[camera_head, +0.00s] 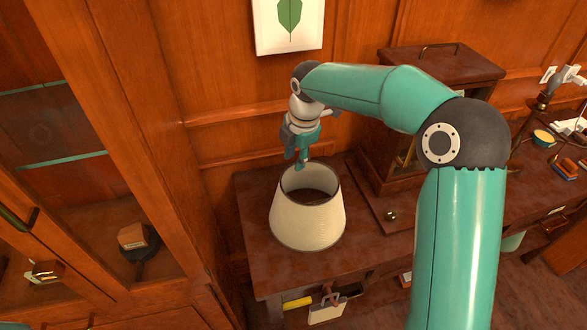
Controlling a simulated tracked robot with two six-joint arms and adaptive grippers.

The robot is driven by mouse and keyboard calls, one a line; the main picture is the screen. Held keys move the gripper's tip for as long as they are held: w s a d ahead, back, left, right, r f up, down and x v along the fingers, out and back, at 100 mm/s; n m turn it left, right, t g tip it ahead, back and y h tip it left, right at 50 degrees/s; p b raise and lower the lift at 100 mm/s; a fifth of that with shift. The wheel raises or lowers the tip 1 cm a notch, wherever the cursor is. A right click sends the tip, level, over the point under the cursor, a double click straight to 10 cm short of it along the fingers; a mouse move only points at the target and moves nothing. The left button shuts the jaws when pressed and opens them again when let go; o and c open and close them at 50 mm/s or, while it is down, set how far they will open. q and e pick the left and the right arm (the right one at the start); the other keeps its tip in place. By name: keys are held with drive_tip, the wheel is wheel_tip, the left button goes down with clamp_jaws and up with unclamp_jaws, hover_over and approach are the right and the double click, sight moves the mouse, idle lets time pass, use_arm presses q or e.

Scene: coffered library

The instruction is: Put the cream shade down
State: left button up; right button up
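The cream shade (307,222) is a tapered drum with a dark rim and an open top. It is upright at the left end of the dark wooden table (262,276); whether its bottom edge touches the top or hangs just above it I cannot tell. My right gripper (301,164) points down at the shade's far rim, with a finger overlapping the inside of that rim. It appears shut on the rim; the finger behind the wall is hidden. My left gripper is out of view.
A wooden case with a handle (440,62) stands right of the shade, partly behind my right arm. A small round knob (391,215) is near it. A glazed cabinet (110,150) is at left. A leaf picture (289,22) hangs above. Bare tabletop shows before the shade.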

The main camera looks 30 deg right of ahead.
drive_tip(key=shift+s+r, duration=0.25)
drive_tip(key=shift+r, duration=1)
